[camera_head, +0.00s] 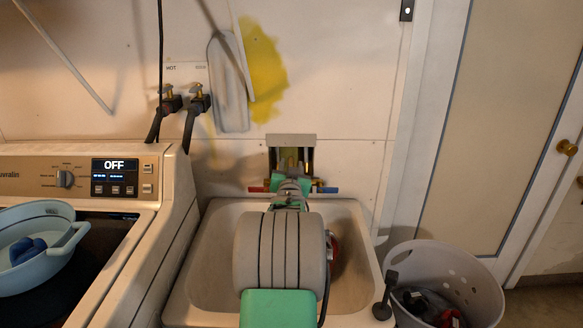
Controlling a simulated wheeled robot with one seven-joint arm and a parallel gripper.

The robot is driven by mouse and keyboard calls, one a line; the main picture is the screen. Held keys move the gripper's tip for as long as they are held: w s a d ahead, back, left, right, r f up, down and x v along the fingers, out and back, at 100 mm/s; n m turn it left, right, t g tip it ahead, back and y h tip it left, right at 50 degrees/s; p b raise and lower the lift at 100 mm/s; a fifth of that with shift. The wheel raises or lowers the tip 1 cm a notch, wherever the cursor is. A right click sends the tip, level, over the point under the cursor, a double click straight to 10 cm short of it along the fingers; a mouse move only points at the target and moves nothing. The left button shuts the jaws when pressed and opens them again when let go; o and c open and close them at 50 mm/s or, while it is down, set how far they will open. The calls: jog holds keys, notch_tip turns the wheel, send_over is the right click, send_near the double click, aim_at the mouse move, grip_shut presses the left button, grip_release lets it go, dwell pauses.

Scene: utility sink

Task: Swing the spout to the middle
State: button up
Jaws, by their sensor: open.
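The tap is at the back of the sink (212,238), against the wall. Its red handle (258,189) shows left of my arm and its blue handle (327,190) shows right of it. My arm reaches over the basin and covers the middle of the tap. I cannot make out the spout or which way it points. My gripper (291,160) is at the far end of the arm, at the tap by the wall. It is open. Brass-coloured parts show around it, but I cannot tell whether it touches the spout.
A washing machine (172,188) with a blue basin (60,262) on it stands left. A perforated laundry basket (480,270) stands right of the sink. Black hoses run from two wall valves (199,98). A reddish item (335,255) shows in the sink, partly hidden.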

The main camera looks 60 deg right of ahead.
jog(key=v, duration=0.7)
jog(key=shift+s+a+b, duration=0.2)
jog(key=shift+a+b, duration=0.15)
jog(key=shift+b, duration=0.05)
